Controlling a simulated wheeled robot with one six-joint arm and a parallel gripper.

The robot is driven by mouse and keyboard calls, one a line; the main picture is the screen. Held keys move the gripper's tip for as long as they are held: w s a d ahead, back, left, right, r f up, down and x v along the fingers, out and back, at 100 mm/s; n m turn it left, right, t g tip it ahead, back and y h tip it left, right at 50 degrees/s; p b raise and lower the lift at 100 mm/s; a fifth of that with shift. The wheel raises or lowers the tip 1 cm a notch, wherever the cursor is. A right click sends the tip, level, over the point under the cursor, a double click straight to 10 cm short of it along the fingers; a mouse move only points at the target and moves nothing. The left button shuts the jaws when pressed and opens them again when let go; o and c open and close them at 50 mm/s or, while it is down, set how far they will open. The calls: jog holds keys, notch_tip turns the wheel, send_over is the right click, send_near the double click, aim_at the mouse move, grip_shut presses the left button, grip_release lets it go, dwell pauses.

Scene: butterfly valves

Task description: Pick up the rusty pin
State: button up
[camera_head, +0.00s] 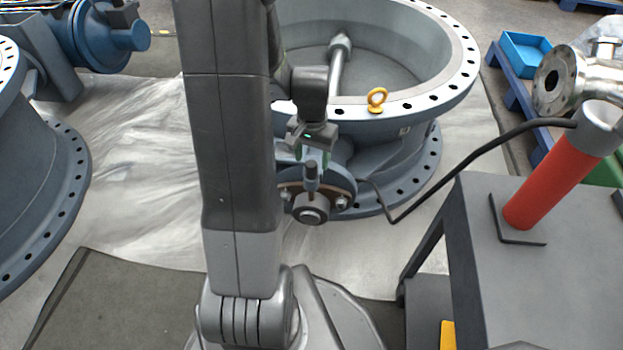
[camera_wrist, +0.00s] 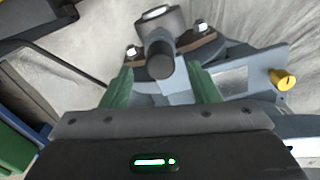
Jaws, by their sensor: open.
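A dark grey upright pin (camera_head: 312,178) with a thicker head stands at the hub of the valve's side flange (camera_head: 345,185); no rust is clear on it. In the wrist view the dark round pin head (camera_wrist: 160,62) lies between my finger tips. My gripper (camera_head: 312,157) is just above the pin, pointing down. Its two green fingers are apart, one on each side of the pin in the wrist view (camera_wrist: 159,72). I cannot tell whether either finger touches it. The pin's lower part is partly hidden in the wrist view.
A grey table (camera_head: 560,260) at right carries a red cylinder (camera_head: 545,185) with a bent black rod (camera_head: 455,165) reaching toward the valve. Another valve (camera_head: 40,180) stands left.

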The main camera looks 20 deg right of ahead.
aim_at(312, 163)
notch_tip(312, 163, down, 3)
jog(key=shift+s+a+f+b, duration=0.1)
jog(key=shift+a+b, duration=0.05)
jog(key=shift+b, duration=0.4)
jog(key=c, duration=1)
jog(key=shift+r, duration=0.2)
jog(key=shift+c, duration=0.2)
notch_tip(312, 163, up, 18)
jog(key=p, duration=0.7)
jog(key=w+a+f+n, duration=0.5)
jog(key=w+a, duration=0.4)
jog(key=a, duration=0.3)
jog(key=w+a+f+n, duration=0.45)
jog(key=w+a, duration=0.35)
jog(key=a, duration=0.4)
notch_tip(312, 163, up, 16)
jog(key=s+p, duration=0.2)
jog(key=p, duration=2.5)
jog(key=shift+d+f, duration=0.15)
jog(key=shift+d, duration=0.15)
